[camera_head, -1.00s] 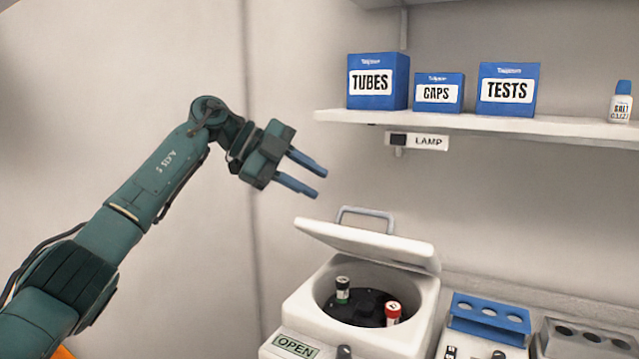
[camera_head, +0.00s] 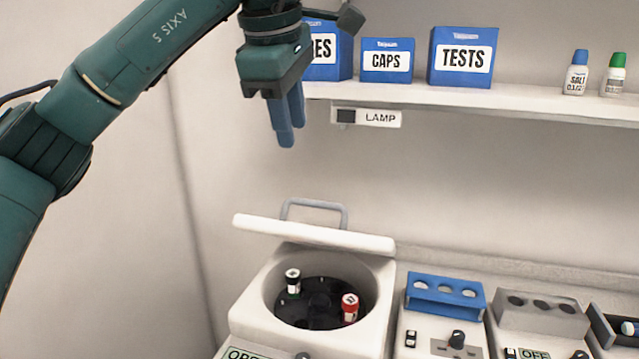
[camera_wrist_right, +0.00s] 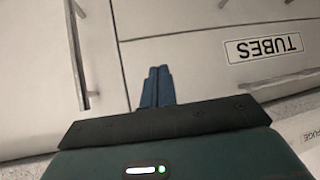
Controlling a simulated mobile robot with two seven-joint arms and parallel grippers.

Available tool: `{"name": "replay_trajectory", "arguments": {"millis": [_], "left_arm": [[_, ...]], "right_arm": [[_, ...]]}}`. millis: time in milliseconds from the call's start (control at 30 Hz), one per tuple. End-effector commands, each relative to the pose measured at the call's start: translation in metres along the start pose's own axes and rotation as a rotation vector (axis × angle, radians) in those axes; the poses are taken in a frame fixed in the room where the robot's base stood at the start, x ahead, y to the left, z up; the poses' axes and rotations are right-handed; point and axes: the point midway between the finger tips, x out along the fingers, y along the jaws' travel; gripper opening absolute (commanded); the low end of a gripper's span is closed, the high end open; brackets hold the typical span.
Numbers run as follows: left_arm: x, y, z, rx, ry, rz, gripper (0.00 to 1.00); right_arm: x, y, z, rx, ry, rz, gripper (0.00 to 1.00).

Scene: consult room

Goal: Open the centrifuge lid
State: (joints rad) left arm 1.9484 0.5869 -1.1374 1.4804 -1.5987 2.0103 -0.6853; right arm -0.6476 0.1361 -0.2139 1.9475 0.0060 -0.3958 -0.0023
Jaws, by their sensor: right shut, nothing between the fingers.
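The centrifuge (camera_head: 252,322) is white and stands at the lower middle of the head view. Its lid (camera_head: 312,236) is raised and tilted at the back of the bowl, with a grey handle (camera_head: 314,203) on top. My right gripper (camera_wrist_right: 158,70) is shut and empty in the right wrist view, in front of white cabinet fronts.
A shelf (camera_head: 470,97) with blue boxes and small bottles runs behind my left gripper, with a LAMP switch (camera_head: 366,118) under it. A blue rack (camera_head: 446,293) and a grey rack (camera_head: 541,318) stand right of the centrifuge. The right wrist view shows a TUBES drawer label (camera_wrist_right: 264,48).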

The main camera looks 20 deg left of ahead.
Motion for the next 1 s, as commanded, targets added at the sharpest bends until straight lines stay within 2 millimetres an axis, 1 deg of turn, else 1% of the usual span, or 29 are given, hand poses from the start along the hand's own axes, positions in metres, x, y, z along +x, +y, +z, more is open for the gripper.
{"name": "replay_trajectory", "arguments": {"millis": [167,500,600,800,1000], "left_arm": [[0.020,-0.001,0.000,0.009,0.001,-0.006,0.33],[0.088,-0.002,0.001,0.005,-0.003,-0.008,0.33],[0.104,-0.001,0.001,0.005,-0.003,-0.006,0.33],[0.125,0.000,0.000,0.003,-0.001,-0.003,0.33],[0.131,0.000,0.000,0.003,-0.001,-0.002,0.33]], "right_arm": [[0.000,0.001,0.001,-0.002,0.000,0.001,0.00],[0.000,0.002,-0.001,-0.005,0.005,0.002,0.00],[-0.001,0.002,-0.002,-0.004,0.007,0.002,0.00],[-0.003,0.002,-0.005,-0.006,0.007,0.002,0.00],[-0.003,0.002,-0.001,-0.007,-0.002,0.001,0.00]]}}
